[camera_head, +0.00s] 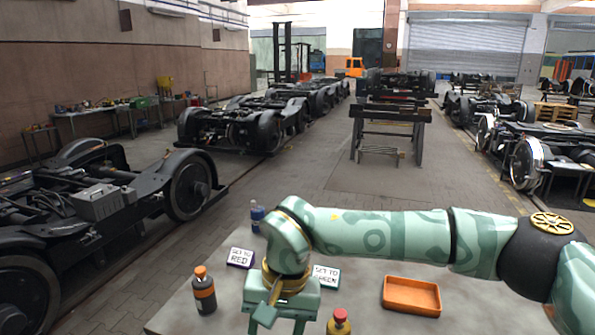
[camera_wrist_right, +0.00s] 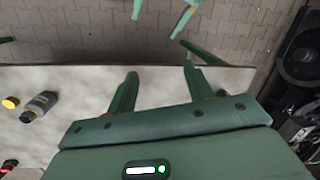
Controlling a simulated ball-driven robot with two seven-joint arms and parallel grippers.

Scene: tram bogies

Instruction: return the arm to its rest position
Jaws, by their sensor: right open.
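My right arm (camera_head: 375,235) reaches in from the right of the head view, across and above the table (camera_head: 358,303). Its forearm is roughly level and the wrist bends down. My right gripper (camera_head: 278,322) points down over the front middle of the table, its tips cut off by the frame's lower edge. In the right wrist view the fingers of my right gripper (camera_wrist_right: 160,88) are spread apart with nothing between them. They lie over the table's edge strip. My left gripper does not show in the head view.
Bogies (camera_head: 190,187) stand beyond.

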